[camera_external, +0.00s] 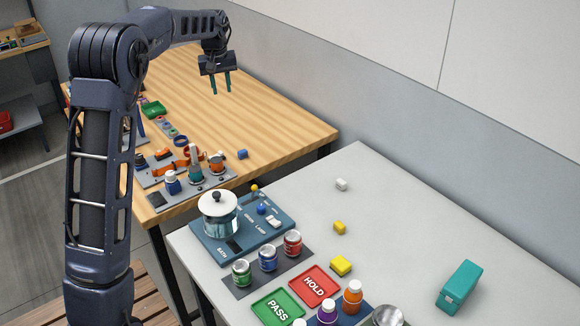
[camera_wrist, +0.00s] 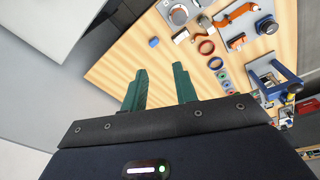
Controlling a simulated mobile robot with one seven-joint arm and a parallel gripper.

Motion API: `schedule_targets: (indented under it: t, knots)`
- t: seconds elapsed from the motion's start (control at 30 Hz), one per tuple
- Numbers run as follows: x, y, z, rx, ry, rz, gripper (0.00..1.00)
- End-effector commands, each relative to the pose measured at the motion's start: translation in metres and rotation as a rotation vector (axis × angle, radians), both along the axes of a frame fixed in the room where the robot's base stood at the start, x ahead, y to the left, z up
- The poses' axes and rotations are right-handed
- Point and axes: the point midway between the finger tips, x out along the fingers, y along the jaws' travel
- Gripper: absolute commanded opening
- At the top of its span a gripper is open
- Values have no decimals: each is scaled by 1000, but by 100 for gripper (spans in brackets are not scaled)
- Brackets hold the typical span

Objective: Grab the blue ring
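In the wrist view, a blue ring (camera_wrist: 215,62) lies next to a reddish-brown ring (camera_wrist: 206,47), right of my fingers. My gripper (camera_external: 221,89) hangs above the far part of the wooden table, fingers pointing down, well apart from the ring. In the wrist view its two green fingers (camera_wrist: 160,70) are spread with nothing between them.
A grey wall runs along the right. The middle of the wooden table (camera_external: 265,115) is clear. A white table with bottles stands in front.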

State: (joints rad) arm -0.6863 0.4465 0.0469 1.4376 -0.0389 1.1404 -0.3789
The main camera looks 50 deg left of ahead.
Motion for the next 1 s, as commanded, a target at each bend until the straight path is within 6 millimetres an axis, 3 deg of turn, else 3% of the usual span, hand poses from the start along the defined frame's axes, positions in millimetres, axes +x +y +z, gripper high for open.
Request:
schedule_targets:
  t: [0.03,0.2,0.6,0.8,1.0]
  knots:
    - [-1,24,-14,-7,8,34,29]
    - [-7,92,-54,-25,26,134,29]
    - [-55,236,-165,-71,67,361,29]
    - [-78,276,-202,-84,78,431,29]
    - [-85,286,-216,-88,81,451,29]
